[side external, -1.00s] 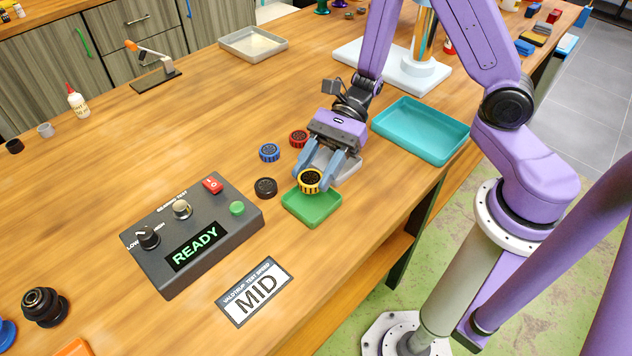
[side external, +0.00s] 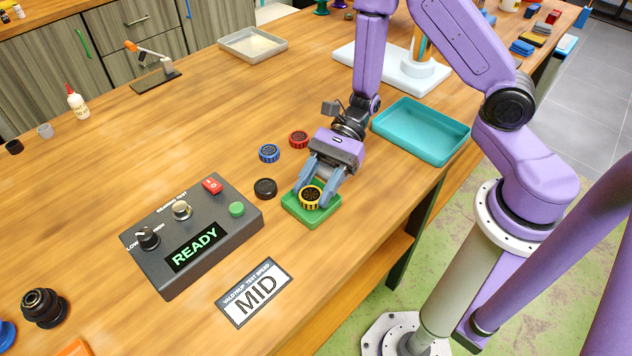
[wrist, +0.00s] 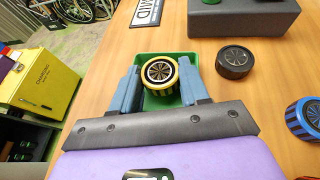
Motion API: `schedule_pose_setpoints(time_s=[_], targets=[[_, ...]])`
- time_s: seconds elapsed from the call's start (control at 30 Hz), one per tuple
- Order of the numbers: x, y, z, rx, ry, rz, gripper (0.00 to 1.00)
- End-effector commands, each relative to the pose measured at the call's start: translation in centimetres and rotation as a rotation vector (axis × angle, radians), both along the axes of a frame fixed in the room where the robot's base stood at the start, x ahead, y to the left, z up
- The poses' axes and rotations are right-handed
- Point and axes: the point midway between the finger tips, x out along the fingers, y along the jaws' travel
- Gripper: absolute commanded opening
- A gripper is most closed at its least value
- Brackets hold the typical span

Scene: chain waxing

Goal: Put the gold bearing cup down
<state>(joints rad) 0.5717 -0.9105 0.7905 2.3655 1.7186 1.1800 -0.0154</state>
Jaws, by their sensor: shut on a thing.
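The gold bearing cup (side external: 311,197), with a dark patterned face, is between the fingers of my gripper (side external: 322,186). In the side view it is at the green tray (side external: 300,216), within its outline. I cannot tell if its underside touches the tray floor. In the wrist view the gold cup (wrist: 160,74) sits between the two blue-grey fingertips (wrist: 160,84), tilted a little, with the green tray (wrist: 150,58) behind it. My gripper is shut on the cup.
A black cup (side external: 265,189), a blue cup (side external: 269,153) and a red cup (side external: 299,139) stand left of my gripper. The grey control box (side external: 195,250) reads READY. A MID card (side external: 254,291) lies in front. A teal tray (side external: 420,130) is to the right.

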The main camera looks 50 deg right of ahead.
Motion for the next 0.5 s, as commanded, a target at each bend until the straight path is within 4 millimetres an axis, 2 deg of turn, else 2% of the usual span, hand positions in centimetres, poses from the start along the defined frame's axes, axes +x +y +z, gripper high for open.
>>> schedule_pose_setpoints(time_s=[0.3,0.33,0.5], targets=[[0.00,0.03,-0.59,0.000,0.000,0.000,0.10],[0.02,0.02,-0.58,-0.001,0.000,0.000,0.55],[0.11,0.02,-0.58,-0.001,-0.001,-0.003,0.55]])
